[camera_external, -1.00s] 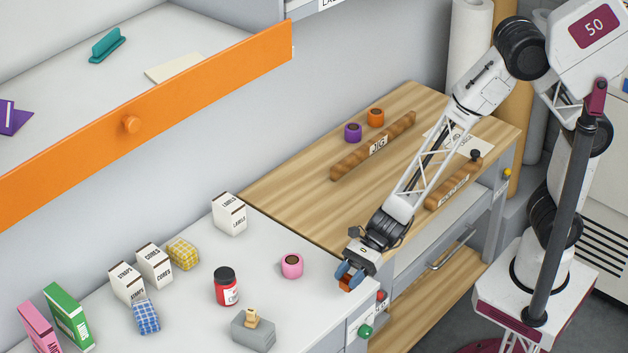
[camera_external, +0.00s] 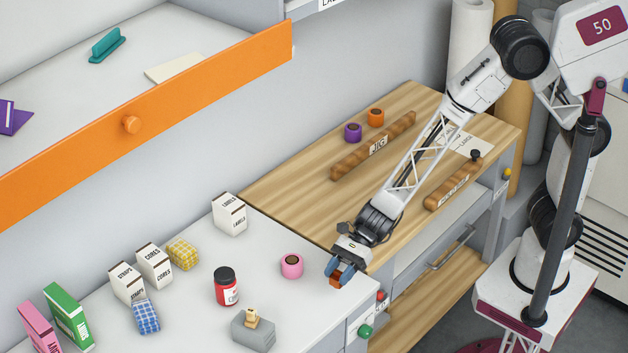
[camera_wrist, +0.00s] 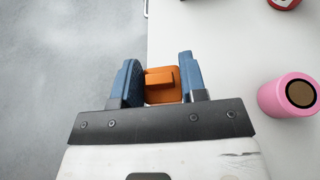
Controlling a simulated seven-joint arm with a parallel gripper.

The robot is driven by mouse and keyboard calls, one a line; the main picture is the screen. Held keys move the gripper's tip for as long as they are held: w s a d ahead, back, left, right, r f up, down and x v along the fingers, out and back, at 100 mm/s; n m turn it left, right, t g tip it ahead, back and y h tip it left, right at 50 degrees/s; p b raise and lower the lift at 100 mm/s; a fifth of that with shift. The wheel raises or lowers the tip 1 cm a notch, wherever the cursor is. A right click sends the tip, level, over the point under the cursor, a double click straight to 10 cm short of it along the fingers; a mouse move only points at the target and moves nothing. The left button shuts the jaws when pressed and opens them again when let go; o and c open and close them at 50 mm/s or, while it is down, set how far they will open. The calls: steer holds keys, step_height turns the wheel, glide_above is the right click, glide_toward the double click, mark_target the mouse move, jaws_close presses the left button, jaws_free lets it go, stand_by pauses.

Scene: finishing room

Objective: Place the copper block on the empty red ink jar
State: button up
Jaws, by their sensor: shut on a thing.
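My gripper (camera_external: 341,270) is shut on the copper block (camera_external: 337,281), an orange-brown piece. In the wrist view the copper block (camera_wrist: 161,84) sits between the two blue fingers. My gripper is over the right edge of the white worktop, to the right of the pink jar; I cannot tell whether the block touches the surface. The red ink jar (camera_external: 226,287) has a dark top and a white label and stands upright on the white worktop, left of my gripper. A corner of it shows at the top right of the wrist view (camera_wrist: 284,3).
A pink jar (camera_external: 292,265) stands between my gripper and the red jar; it is close on the right in the wrist view (camera_wrist: 289,95). A grey block with a wooden stamp (camera_external: 252,319) is in front. White boxes (camera_external: 229,214) stand behind. A wooden bench (camera_external: 300,199) adjoins.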

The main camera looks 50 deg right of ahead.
steer(key=w+a+r+n+g, duration=0.2)
steer(key=w+a+r, duration=0.1)
steer(key=w, duration=0.3)
steer(key=w+a+r+n+g+h, duration=0.1)
steer(key=w+a+r+n+g, duration=0.1)
steer(key=w+a+r, duration=0.2)
steer(key=w+r, duration=0.2)
steer(key=w, duration=0.1)
steer(key=shift+r, duration=0.15)
glide_above(224, 273)
steer(key=shift+f, duration=0.75)
steer(key=shift+f, duration=0.1)
steer(key=shift+f, duration=1.65)
steer(key=shift+f, duration=0.15)
steer(key=o, duration=1.1)
steer(key=shift+c, duration=0.2)
